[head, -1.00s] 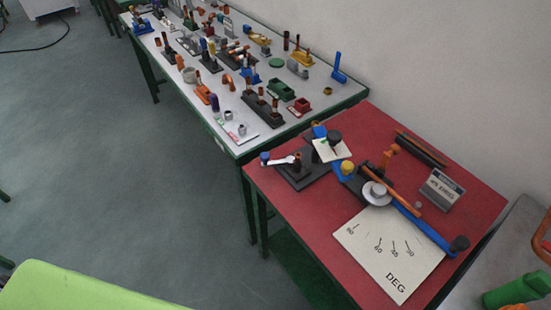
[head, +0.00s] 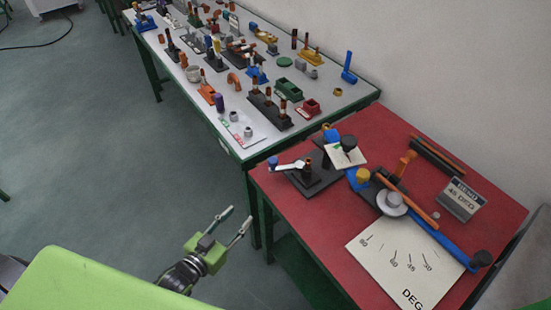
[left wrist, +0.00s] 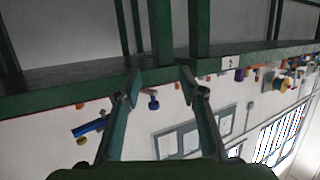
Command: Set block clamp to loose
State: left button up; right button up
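A pipe-bender fixture stands on the red table (head: 310,225). At its left a dark block (head: 322,180) carries a copper-coloured post and a white lever (head: 287,166) with a blue knob; I cannot tell for sure which part is the block clamp. A blue arm (head: 440,238) with a black knob, a grey round die (head: 391,203) and an orange bar lie to the right. My left gripper (head: 240,214) is open and empty, left of the red table over the floor. Its spread fingers also show in the left wrist view (left wrist: 158,85). My right gripper is out of view.
A white table (head: 215,115) crowded with small parts stands behind. A green surface (head: 90,280) fills the lower left. Floor between is clear.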

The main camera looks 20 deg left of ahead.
aim_at(270, 165)
pick_arm(q)
notch_tip(270, 165, up, 11)
jog(key=w+d+t+h, duration=0.2)
jog(key=w+d, duration=0.1)
jog(key=shift+m, duration=0.4)
jog(key=p+x, duration=0.1)
jog(key=x, duration=1.2)
jog(key=shift+a+r+p, duration=0.1)
jog(key=shift+p, duration=0.25)
grip_shut()
